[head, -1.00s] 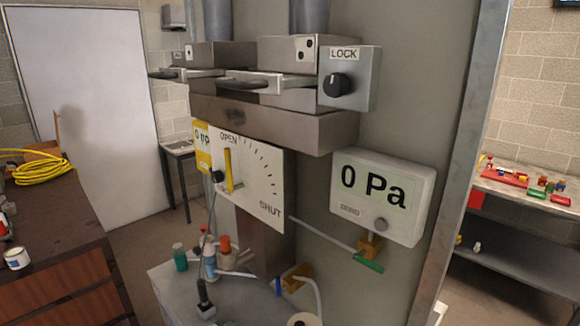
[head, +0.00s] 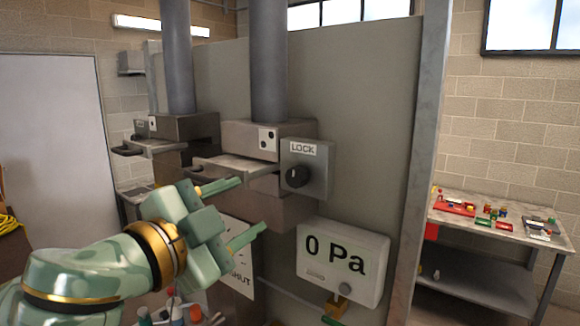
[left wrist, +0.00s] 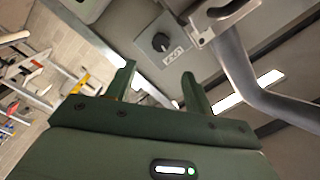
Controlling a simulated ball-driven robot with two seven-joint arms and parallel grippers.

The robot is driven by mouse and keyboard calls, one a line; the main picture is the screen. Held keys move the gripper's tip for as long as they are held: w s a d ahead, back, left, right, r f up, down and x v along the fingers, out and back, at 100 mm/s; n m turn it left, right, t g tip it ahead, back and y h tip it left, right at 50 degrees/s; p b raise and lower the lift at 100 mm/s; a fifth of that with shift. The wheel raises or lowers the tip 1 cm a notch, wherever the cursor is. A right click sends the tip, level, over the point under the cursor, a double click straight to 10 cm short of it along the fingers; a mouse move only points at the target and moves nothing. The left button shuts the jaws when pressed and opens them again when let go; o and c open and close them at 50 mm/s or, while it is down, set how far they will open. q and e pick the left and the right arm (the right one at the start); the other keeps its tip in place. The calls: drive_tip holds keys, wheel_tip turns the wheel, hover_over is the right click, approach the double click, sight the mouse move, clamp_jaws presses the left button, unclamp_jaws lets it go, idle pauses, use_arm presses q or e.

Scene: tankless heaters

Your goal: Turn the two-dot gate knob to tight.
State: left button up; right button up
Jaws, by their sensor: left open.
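The black knob (head: 298,177) sits on a grey box (head: 318,180) marked LOCK, at the right of the gate with the two-dot plate (head: 268,139). Its exact pointer direction is too small to tell. My left gripper (head: 251,205) is open and empty, left of and a little below the knob, with its fingers apart from it. In the left wrist view the knob (left wrist: 161,41) shows beyond the open fingers (left wrist: 158,70), with the LOCK label (left wrist: 172,56) turned over. My right gripper is not in view.
A gauge reading 0 Pa (head: 343,262) hangs below the knob box. The two-dot gate's metal handle plate (head: 228,167) juts out near my left fingers. My gripper partly covers the OPEN/SHUT dial board (head: 240,270). A metal post (head: 430,150) stands at the right.

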sight(293, 179)
use_arm(q)
drive_tip(key=p+x, duration=0.2)
drive_tip(key=x, duration=1.1)
drive_tip(key=shift+w+d+r, duration=0.1)
drive_tip(key=shift+w, duration=0.1)
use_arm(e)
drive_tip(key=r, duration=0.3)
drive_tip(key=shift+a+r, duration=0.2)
use_arm(q)
drive_tip(key=c, duration=1)
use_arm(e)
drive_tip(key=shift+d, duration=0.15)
